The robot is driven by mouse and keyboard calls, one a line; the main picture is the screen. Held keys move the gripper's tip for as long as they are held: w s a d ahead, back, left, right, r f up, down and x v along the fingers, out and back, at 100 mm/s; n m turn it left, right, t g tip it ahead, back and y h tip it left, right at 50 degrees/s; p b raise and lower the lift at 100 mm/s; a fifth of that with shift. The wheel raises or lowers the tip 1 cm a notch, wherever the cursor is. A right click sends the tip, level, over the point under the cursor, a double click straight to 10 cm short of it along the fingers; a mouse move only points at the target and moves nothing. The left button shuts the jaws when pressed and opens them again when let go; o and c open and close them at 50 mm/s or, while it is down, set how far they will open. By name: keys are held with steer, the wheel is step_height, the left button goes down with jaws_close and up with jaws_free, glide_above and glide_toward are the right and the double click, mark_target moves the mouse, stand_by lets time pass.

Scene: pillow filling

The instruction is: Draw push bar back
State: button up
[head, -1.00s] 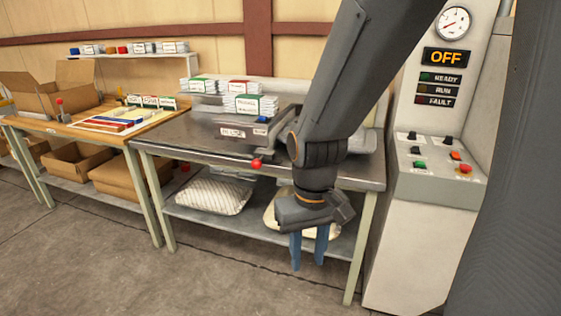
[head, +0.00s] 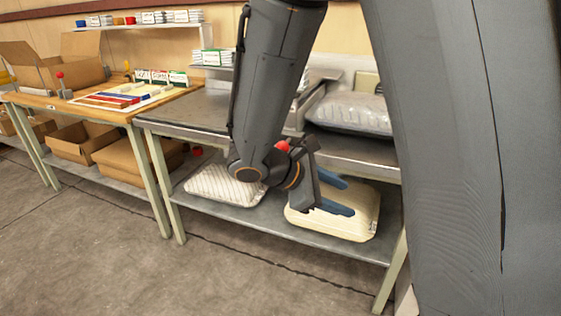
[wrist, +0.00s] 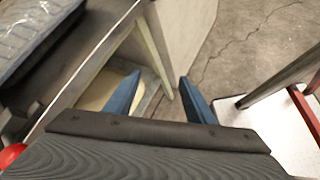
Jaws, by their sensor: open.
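A red ball knob (head: 283,147) shows just behind my wrist at the front of the metal bench (head: 186,133); it also shows at the left edge of the wrist view (wrist: 10,155). The push bar behind it is mostly hidden by my arm, and I cannot tell its exact position. My gripper (head: 350,200) is open and empty, its blue fingers pointing right, in front of the bench. In the wrist view the fingers (wrist: 159,76) are apart with nothing between them. The knob is beside the gripper's body, not between the fingers.
A plastic-wrapped pillow (head: 350,112) lies on the bench top at right. A striped pillow (head: 225,184) and a cream pillow (head: 335,226) lie on the lower shelf. A wooden table (head: 60,104) with cartons stands at left. The floor (head: 110,250) in front is clear.

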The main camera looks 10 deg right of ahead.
steer(key=w+a+r+n+t+h+b, duration=0.1)
steer(key=w+a+n+t+b, duration=0.2)
steer(key=w+a+n+t, duration=0.5)
steer(key=w+a+n+t+h+b, duration=0.15)
steer(key=w+a+t, duration=0.3)
steer(key=w, duration=0.65)
steer(key=shift+n+g+y, duration=0.25)
steer(key=shift+y, duration=0.1)
steer(key=shift+b+x, duration=0.6)
steer(key=shift+x, duration=2.85)
jaws_close()
